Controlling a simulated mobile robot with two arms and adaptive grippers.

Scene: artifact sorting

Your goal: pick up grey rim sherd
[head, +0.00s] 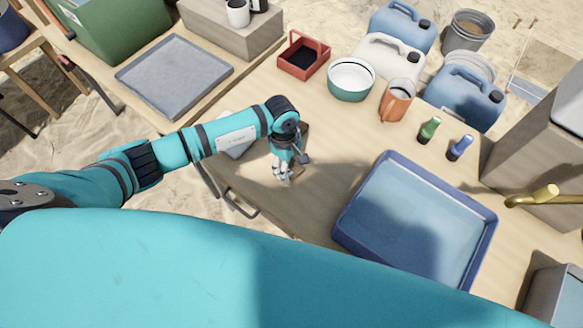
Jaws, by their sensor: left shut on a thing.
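My left gripper (283,176) points down at the near left part of the wooden table (317,130). Its fingers are shut on a small piece, most likely the grey rim sherd. The fingers hide most of that piece, and its shape and colour are too small to make out. I cannot tell whether it still touches the surface below. A brown flat thing shows partly behind the gripper and wrist. My right gripper is not in view.
A large blue tray (345,228) stands to the right of the gripper. Table between gripper and blue tray is clear.

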